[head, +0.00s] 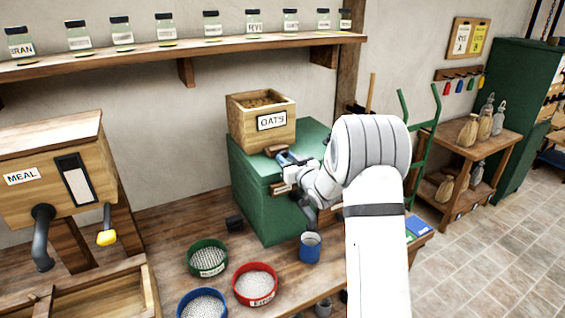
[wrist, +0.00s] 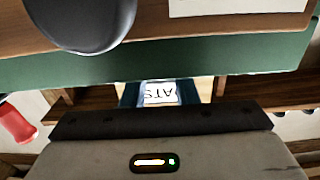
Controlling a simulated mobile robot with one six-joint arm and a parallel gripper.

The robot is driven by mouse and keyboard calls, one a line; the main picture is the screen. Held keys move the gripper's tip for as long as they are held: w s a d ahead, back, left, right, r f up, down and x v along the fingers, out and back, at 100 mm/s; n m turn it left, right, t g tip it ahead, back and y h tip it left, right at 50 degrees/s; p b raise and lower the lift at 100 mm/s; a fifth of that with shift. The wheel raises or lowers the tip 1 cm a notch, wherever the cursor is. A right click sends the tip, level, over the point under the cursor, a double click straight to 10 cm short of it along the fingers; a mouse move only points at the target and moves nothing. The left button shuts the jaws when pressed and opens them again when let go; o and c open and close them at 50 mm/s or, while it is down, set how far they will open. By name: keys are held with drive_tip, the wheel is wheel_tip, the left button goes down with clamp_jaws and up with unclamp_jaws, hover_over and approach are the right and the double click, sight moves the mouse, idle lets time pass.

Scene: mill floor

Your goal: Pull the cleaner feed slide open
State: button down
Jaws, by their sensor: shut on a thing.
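The green cleaner (head: 258,205) stands on the bench, with a wooden hopper (head: 247,135) labelled OATS on its top. The cleaner feed slide (head: 276,149) shows as a small brown wooden piece at the foot of the hopper. My gripper (head: 287,158) reaches in from the right at the slide and is shut on it. The fingers hide most of the slide, so how far it is out cannot be told. In the wrist view my gripper (wrist: 160,95) has its two dark blue fingers before the upside-down OATS label, and the green cleaner (wrist: 200,62) fills a band above.
Green, red and blue sieves (head: 255,284) and a blue cup (head: 310,247) stand on the bench below. A wooden MEAL box (head: 45,175) is at left. A jar shelf (head: 180,52) runs above. A green hand truck (head: 424,150) stands behind my arm.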

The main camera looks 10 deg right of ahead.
sight(284, 156)
drive_tip(key=b+v, duration=0.1)
drive_tip(key=v, duration=0.2)
drive_tip(key=shift+f+b, duration=0.15)
drive_tip(key=shift+b, duration=0.2)
drive_tip(key=shift+f, duration=0.1)
drive_tip(key=c, duration=1.5)
unclamp_jaws()
drive_tip(key=shift+s, duration=0.1)
drive_tip(key=shift+o, duration=0.9)
drive_tip(key=shift+s+r, duration=0.1)
drive_tip(key=shift+r, duration=0.1)
drive_tip(key=shift+o, duration=0.9)
